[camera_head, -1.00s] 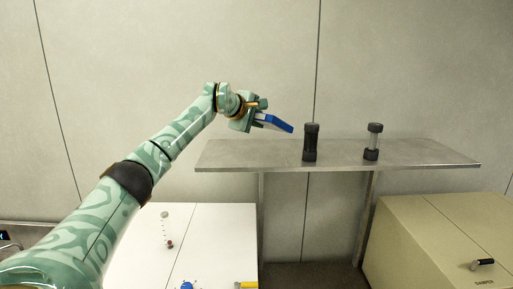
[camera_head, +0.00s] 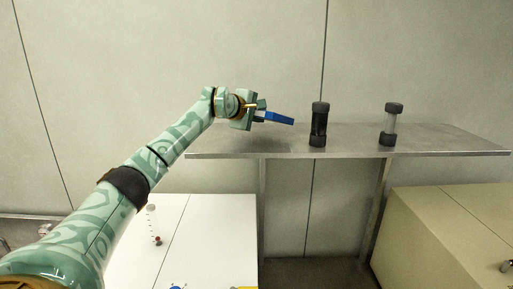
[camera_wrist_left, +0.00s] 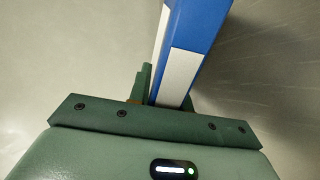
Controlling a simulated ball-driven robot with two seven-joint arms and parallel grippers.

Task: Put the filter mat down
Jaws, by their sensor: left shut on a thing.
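The filter mat (camera_head: 281,118) is a flat blue and white slab. My left gripper (camera_head: 260,112) is shut on its near end, and the mat sticks out to the right, tilted slightly down. In the head view it shows just above the left part of the metal shelf (camera_head: 225,148); I cannot tell whether it touches. My right gripper is not in view.
A black cylinder (camera_head: 318,126) and a clear cylinder with dark ends (camera_head: 390,124) stand on the shelf, right of the mat. A white cabinet (camera_head: 215,235) stands below left, a beige box (camera_head: 445,235) below right. The shelf's left part looks clear.

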